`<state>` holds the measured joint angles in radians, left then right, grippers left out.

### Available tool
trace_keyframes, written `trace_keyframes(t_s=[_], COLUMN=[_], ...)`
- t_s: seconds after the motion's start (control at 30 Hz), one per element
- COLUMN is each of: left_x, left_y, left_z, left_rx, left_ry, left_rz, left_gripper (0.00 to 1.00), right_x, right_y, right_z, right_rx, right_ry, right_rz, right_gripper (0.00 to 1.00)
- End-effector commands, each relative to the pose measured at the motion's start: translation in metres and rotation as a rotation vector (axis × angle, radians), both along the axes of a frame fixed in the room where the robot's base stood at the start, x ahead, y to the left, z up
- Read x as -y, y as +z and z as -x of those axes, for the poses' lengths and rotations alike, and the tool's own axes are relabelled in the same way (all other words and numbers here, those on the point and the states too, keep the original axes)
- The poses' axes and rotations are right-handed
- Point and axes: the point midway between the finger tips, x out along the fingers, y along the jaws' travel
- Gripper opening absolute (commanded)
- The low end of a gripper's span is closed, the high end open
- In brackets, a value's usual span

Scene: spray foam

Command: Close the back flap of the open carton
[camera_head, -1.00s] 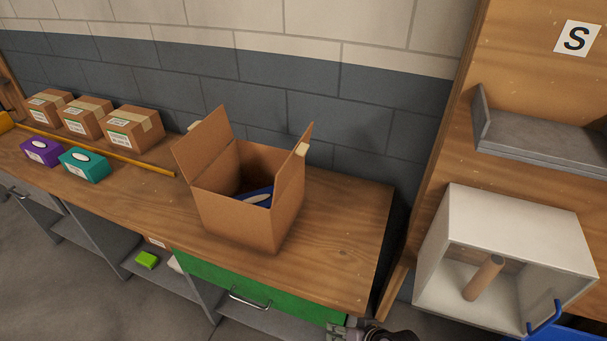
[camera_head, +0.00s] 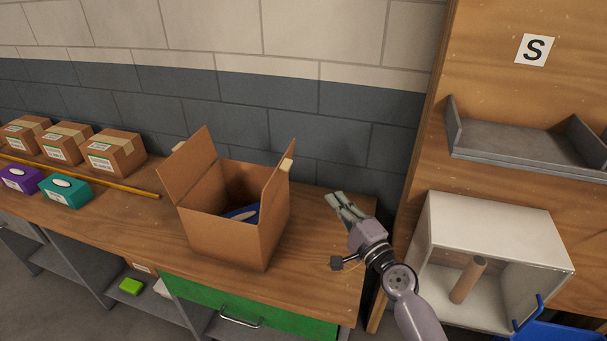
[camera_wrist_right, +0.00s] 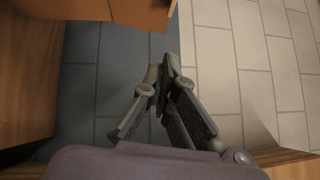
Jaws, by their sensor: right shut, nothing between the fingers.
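The open carton (camera_head: 225,232) stands on the wooden workbench (camera_head: 315,285), with a blue and white item (camera_head: 243,214) inside. Its left flap (camera_head: 187,168) and right flap (camera_head: 276,188) stand up, leaning outward. I cannot make out a separate back flap along the rear edge. My right gripper (camera_head: 337,201) is to the right of the carton, above the bench's right end, shut and empty, apart from the carton. In the right wrist view the shut fingers (camera_wrist_right: 160,72) point toward the wall, with brown cardboard (camera_wrist_right: 140,12) at the top edge. My left gripper is not in view.
Several taped boxes (camera_head: 113,153), a teal tissue box (camera_head: 66,191), a purple one (camera_head: 20,179) and a yellow stick (camera_head: 110,184) lie left of the carton. A brick wall (camera_head: 330,110) stands behind. A white cubby (camera_head: 490,225) is at the right.

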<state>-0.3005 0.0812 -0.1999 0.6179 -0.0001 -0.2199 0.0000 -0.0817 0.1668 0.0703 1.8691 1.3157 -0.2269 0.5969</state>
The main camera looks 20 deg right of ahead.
Motion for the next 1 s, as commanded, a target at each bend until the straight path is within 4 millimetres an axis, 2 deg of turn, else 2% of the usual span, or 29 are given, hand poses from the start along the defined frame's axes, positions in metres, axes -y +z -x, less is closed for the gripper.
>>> trace_keyframes(t_s=[0.03, 0.4, 0.63, 1.0], left_x=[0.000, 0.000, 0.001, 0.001], left_y=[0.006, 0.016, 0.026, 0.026], left_z=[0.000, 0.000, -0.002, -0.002], left_rx=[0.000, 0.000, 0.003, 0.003], left_ry=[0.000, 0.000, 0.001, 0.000], left_rz=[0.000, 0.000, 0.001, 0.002], left_gripper=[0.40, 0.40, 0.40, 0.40], right_x=[-0.002, -0.019, -0.044, -0.049], right_y=[0.006, 0.014, 0.017, 0.017], right_z=[-0.010, -0.085, -0.098, -0.101], right_rx=[0.002, 0.001, 0.000, -0.001], right_ry=[0.001, 0.003, 0.002, 0.002], right_rz=[0.000, 0.002, 0.002, 0.005], right_gripper=[0.00, 0.00, 0.00, 0.00])
